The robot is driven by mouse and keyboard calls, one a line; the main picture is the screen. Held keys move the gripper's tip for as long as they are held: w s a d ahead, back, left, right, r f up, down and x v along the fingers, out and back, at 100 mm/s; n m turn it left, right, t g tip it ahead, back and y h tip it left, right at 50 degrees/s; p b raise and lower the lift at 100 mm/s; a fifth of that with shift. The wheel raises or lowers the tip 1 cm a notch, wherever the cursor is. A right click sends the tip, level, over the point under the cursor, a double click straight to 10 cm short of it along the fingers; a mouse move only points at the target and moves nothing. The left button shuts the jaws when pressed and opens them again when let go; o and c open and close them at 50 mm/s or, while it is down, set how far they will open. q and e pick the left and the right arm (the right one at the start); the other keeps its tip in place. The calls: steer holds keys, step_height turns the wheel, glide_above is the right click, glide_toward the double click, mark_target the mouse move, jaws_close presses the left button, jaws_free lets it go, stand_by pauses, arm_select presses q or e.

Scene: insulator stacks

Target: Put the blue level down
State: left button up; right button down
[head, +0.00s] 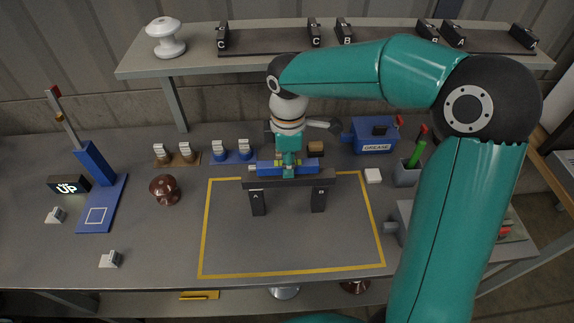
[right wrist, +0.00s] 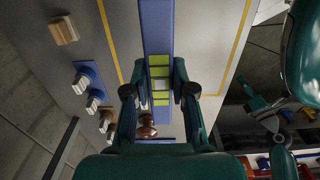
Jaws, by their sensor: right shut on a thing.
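The blue level (head: 302,165) lies crosswise over or just behind a dark bar on two legs marked A and B (head: 290,182). I cannot tell whether it touches the bar. My right gripper (head: 289,170) comes down from above and is shut on the middle of the level. In the right wrist view the blue level (right wrist: 158,28) runs between the two fingers (right wrist: 160,92), with yellow-green vials at its middle. The fingers hide part of its sides.
A yellow outline (head: 290,270) frames clear table in front of the bar. Behind stand blue (head: 232,152) and brown (head: 176,156) holders and a blue GREASE box (head: 374,138). A brown insulator (head: 165,188) and a blue stand (head: 94,165) are left. A shelf (head: 190,62) runs along the back.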

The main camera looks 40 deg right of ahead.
steer(key=shift+f, duration=0.6)
steer(key=shift+f, duration=0.1)
steer(key=c, duration=1)
jaws_free()
step_height(320, 180, up, 12)
steer(key=shift+r, duration=0.1)
